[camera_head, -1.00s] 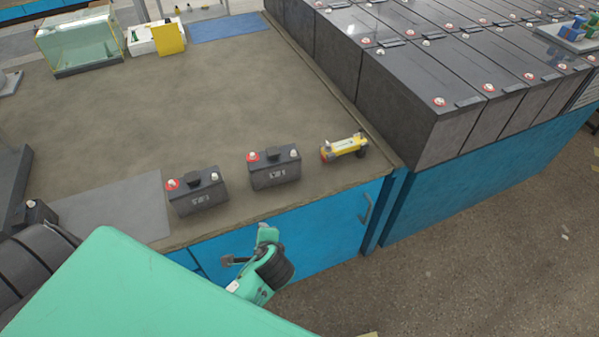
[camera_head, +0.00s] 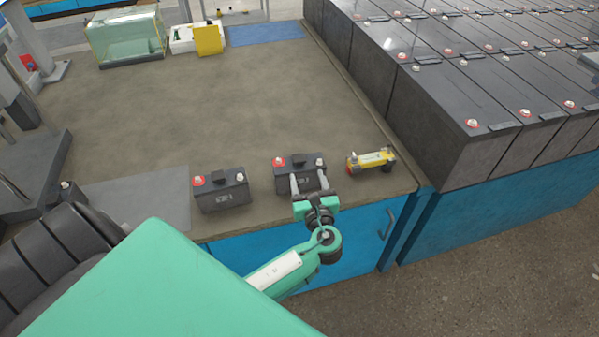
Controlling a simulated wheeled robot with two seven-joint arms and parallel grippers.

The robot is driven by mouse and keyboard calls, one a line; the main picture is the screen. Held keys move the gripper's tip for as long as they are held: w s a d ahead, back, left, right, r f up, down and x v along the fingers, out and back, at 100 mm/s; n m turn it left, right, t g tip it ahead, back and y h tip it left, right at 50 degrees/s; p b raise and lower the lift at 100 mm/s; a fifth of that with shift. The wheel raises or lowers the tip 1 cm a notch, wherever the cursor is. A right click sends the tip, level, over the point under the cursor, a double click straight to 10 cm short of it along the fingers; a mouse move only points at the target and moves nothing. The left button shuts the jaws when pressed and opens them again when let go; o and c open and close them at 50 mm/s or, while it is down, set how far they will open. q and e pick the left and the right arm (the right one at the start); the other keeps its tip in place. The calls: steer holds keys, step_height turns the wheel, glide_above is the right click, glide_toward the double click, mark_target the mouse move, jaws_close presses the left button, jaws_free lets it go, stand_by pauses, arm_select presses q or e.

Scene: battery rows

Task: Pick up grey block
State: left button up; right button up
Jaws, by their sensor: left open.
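Two small dark grey battery blocks with red and white terminals stand upright on the worktable. The left block (camera_head: 220,192) stands near the front edge, apart from my gripper. The middle block (camera_head: 301,165) stands to its right. My left gripper (camera_head: 309,181) is open and empty at the middle block. Its two fingers point away from me and overlap the block's front face and top edge. I cannot tell whether they touch it. My right gripper is out of view.
A yellow device (camera_head: 371,160) stands just right of the middle block. A grey mat (camera_head: 140,196) lies left of the blocks. Rows of large batteries (camera_head: 450,120) stand at the right. A glass tank (camera_head: 125,38) is at the back left. The table's middle (camera_head: 220,105) is clear.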

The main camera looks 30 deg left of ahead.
mark_target(301, 164)
arm_select(q)
steer(key=x, duration=0.3)
steer(key=shift+w+a+r, duration=0.1)
steer(key=shift+w+a, duration=0.15)
steer(key=shift+a, duration=0.15)
steer(key=p+x, duration=0.1)
steer(key=x, duration=0.2)
steer(key=shift+w+a, duration=0.1)
steer(key=shift+a, duration=0.35)
steer(key=shift+w+a, duration=0.25)
steer(key=shift+w, duration=0.05)
steer(key=shift+c, duration=1.1)
jaws_close()
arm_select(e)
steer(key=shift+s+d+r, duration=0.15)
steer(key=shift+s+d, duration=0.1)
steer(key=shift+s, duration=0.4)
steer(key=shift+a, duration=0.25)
